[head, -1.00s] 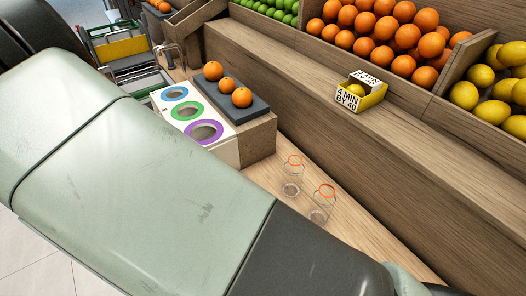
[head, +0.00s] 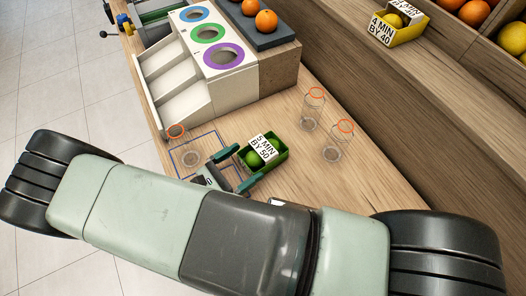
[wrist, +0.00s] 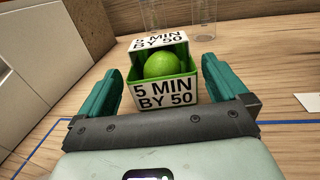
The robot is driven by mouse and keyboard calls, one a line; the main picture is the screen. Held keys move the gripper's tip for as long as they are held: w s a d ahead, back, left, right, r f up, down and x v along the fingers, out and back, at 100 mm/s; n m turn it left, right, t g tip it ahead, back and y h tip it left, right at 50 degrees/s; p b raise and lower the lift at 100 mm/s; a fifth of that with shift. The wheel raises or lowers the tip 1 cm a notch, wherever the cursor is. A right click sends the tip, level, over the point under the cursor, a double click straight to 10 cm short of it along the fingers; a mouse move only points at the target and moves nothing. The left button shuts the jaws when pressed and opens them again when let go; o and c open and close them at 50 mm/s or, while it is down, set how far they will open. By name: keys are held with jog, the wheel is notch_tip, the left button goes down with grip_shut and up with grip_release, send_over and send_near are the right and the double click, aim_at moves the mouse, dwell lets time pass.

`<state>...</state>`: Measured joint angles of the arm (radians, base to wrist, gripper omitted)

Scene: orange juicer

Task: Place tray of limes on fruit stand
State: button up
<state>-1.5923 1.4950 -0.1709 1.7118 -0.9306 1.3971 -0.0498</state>
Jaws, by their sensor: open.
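The tray of limes (head: 278,153) is a small green box with a "5 MIN BY 50" label, standing on the wooden counter. In the wrist view the tray (wrist: 166,92) faces me, with a lime (wrist: 162,66) showing inside. My gripper (head: 238,168) is open at the tray's near side. In the wrist view its teal fingers (wrist: 162,72) flank the tray left and right, with narrow gaps; I see no grip.
A yellow lemon tray (head: 408,31) sits on the stand's ledge. Clear glasses (head: 311,122) (head: 335,150) stand behind and right of the lime tray; another glass (head: 185,158) stands left within a blue outline. The white juicer (head: 212,60) is at back left.

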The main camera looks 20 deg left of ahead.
aim_at(261, 152)
jog(key=x, duration=0.6)
jog(key=shift+w+d, duration=0.1)
jog(key=shift+d, duration=0.05)
jog(key=c, duration=1)
notch_tip(261, 152, up, 10)
jog(key=shift+r, duration=0.1)
jog(key=w+d+r+m+g+h, duration=0.2)
jog(key=w+d+r, duration=0.5)
jog(key=w+r, duration=0.65)
jog(key=w+d+r+m+g+h, duration=0.1)
jog(key=w+d+r, duration=0.2)
jog(key=d+r, duration=0.4)
jog(key=w+d+r, duration=0.2)
jog(key=d+r, duration=0.4)
jog(key=d, duration=0.3)
notch_tip(261, 152, up, 10)
jog(key=w+n+t+y, duration=0.2)
jog(key=n+t+y, duration=0.3)
jog(key=y, duration=0.3)
jog(key=shift+a+n+t, duration=0.2)
jog(key=shift+n+t, duration=0.1)
jog(key=shift+n, duration=0.6)
